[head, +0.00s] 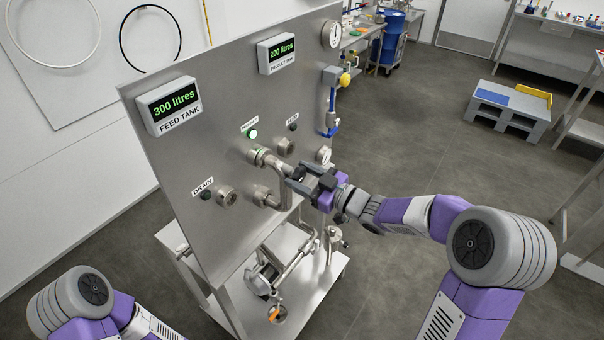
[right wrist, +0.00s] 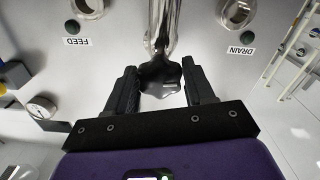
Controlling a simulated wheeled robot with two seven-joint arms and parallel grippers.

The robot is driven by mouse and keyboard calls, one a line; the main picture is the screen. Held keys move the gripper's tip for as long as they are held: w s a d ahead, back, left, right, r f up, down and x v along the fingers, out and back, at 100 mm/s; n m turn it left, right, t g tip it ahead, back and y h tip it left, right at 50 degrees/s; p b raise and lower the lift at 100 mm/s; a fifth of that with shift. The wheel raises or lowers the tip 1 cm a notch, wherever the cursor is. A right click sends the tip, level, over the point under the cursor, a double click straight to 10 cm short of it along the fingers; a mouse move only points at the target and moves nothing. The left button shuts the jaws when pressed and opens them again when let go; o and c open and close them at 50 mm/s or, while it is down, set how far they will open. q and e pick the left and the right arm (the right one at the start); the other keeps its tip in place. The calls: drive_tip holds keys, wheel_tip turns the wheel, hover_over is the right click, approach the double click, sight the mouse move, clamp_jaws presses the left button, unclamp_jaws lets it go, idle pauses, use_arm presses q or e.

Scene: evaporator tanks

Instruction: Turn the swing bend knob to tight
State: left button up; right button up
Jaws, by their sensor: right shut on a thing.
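The swing bend (head: 272,160) is a shiny metal pipe on the front of the steel panel, and it also shows in the right wrist view (right wrist: 163,25). Its knob (right wrist: 160,80) is dark and lobed and sits between my right fingers in the right wrist view. My right gripper (head: 301,177) reaches in from the right in the head view, and its black fingers (right wrist: 163,92) are closed on the knob. The knob is mostly hidden by the fingers in the head view. My left gripper is out of view; only part of my left arm shows.
A feed tank display (head: 169,105) reads 300 litres; the product tank display (head: 277,53) reads 200. Pipework stands below.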

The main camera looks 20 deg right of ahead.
drive_tip(key=shift+f, duration=0.2)
drive_tip(key=o, duration=0.7)
drive_tip(key=shift+c, duration=0.2)
drive_tip(key=o, duration=0.4)
drive_tip(key=shift+r, duration=0.1)
drive_tip(key=shift+c, duration=0.2)
drive_tip(key=v, duration=0.7)
drive_tip(key=shift+s+d, duration=0.15)
drive_tip(key=shift+s, duration=0.15)
